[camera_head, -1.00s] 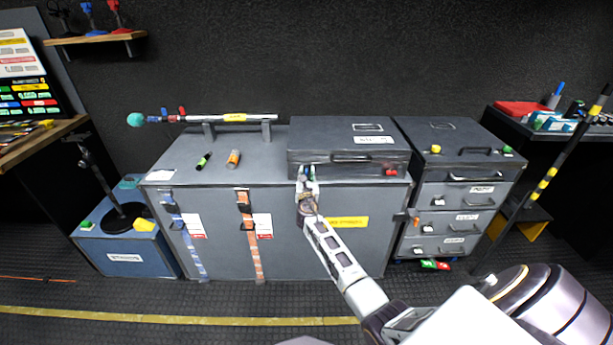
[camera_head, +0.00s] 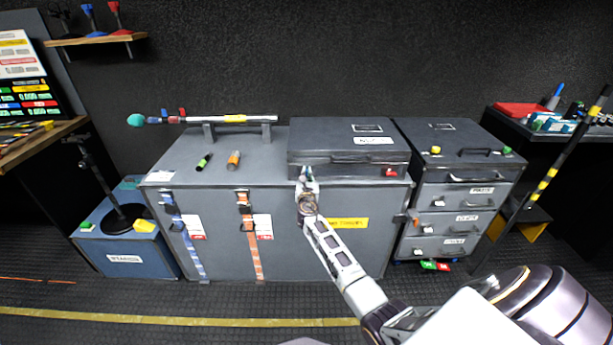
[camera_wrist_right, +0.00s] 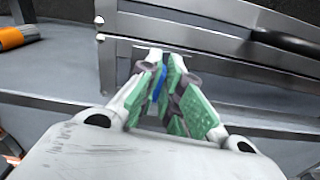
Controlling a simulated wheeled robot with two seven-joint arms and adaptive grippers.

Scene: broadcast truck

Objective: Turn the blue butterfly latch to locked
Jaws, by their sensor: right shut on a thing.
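The dark grey case (camera_head: 348,137) lies closed on a big grey chest, and its front also shows in the right wrist view (camera_wrist_right: 190,18). My right gripper (camera_head: 307,175) is at the left part of the case's front. In the right wrist view its green-padded fingers (camera_wrist_right: 168,88) are closed around the blue butterfly latch (camera_wrist_right: 159,80). Only a narrow blue strip of the latch shows between the pads; the rest is hidden, so I cannot tell its turn angle. A red latch (camera_head: 390,172) is at the right of the case's front. My left gripper is not in view.
The chest (camera_head: 300,240) has free top to the left, with a green marker (camera_head: 204,161), an orange one (camera_head: 233,159) and a microphone pole (camera_head: 215,118) on it. A drawer cabinet (camera_head: 455,165) stands close to the case's right.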

